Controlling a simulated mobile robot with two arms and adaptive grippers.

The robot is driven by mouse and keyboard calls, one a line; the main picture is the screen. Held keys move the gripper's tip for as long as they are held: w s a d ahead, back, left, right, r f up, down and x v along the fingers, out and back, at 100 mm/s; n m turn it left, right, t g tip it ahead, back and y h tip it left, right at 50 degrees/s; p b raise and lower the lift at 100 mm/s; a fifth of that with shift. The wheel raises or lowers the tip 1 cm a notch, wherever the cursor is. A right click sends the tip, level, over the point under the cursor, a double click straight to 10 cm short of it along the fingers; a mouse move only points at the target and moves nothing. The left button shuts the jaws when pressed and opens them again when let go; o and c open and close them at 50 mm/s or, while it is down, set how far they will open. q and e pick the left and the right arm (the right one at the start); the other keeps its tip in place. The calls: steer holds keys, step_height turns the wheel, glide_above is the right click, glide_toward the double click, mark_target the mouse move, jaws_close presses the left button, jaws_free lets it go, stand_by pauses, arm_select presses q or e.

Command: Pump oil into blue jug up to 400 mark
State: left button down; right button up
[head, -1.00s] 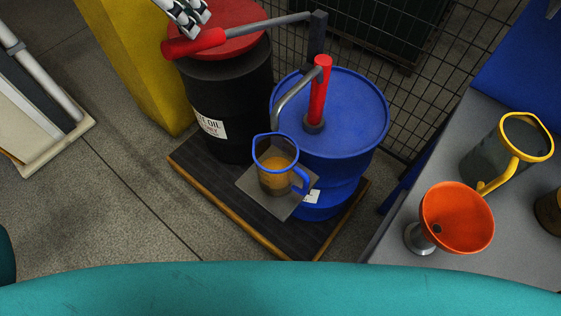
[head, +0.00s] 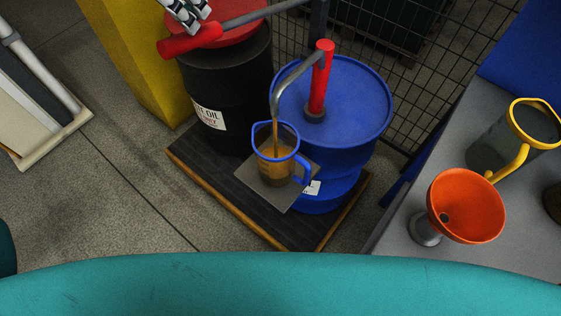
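The blue-rimmed clear jug (head: 303,170) stands upright on a small grey plate (head: 272,197) in front of the blue drum (head: 345,105). It holds amber oil, and a stream falls into it from the pump's curved spout (head: 284,86). Its marks are too small to read. The red pump column (head: 320,78) rises from the drum. The lever's red handle (head: 188,40) is at the upper left, in front of the black drum. My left gripper (head: 190,20) is at the handle, its fingers against its upper side; its grip is unclear. My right gripper is out of view.
The drums stand on a dark wood-edged platform (head: 230,192). A yellow post (head: 135,60) is left, wire mesh (head: 425,70) behind. On the grey bench (head: 400,205) at right are an orange funnel (head: 466,205) and a yellow-rimmed jug (head: 497,140).

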arm_select(q)
steer(key=shift+f+b, duration=1.75)
steer(key=shift+f, duration=0.55)
steer(key=shift+f+b, duration=0.7)
steer(key=shift+f, duration=0.15)
steer(key=f+b, duration=0.1)
step_height(320, 180, up, 10)
steer(key=p, duration=0.8)
glide_above(195, 38)
steer(key=w, duration=0.1)
steer(key=shift+w+a+r, duration=0.1)
steer(key=shift+a+r, duration=0.1)
steer(key=shift+a, duration=0.05)
steer(key=shift+f, duration=0.15)
